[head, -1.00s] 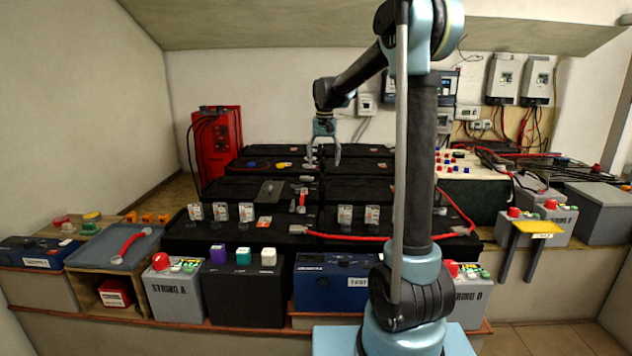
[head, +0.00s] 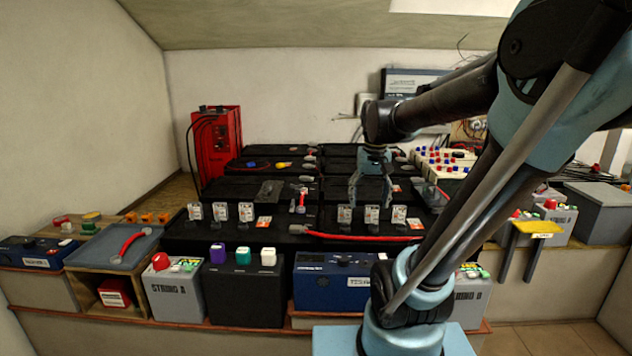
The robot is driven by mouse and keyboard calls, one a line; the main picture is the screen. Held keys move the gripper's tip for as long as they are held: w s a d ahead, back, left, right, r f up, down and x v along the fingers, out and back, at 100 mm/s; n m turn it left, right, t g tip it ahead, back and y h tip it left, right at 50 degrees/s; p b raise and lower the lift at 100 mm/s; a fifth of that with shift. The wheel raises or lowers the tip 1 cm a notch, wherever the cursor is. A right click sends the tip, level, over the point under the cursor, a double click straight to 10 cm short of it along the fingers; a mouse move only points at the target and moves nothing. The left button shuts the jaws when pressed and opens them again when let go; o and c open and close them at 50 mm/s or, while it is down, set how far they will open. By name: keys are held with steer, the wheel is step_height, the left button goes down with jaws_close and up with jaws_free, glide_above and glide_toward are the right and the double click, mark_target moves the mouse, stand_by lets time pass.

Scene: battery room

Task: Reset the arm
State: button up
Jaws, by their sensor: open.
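I cannot tell how high above the batteries the fingertips are.
A red cable (head: 350,236) lies across the battery bank below my gripper. A blue tester box (head: 325,284) and grey String A box (head: 174,290) stand along the front. A grey tray (head: 100,250) is at left. A red charger (head: 214,150) stands behind.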

steer(key=s+d+f, duration=0.3)
steer(key=s+f, duration=0.9)
steer(key=s, duration=0.2)
steer(key=shift+d+t, duration=0.2)
steer(key=shift+t, duration=0.1)
steer(key=shift+w+f, duration=0.2)
steer(key=shift+w, duration=0.2)
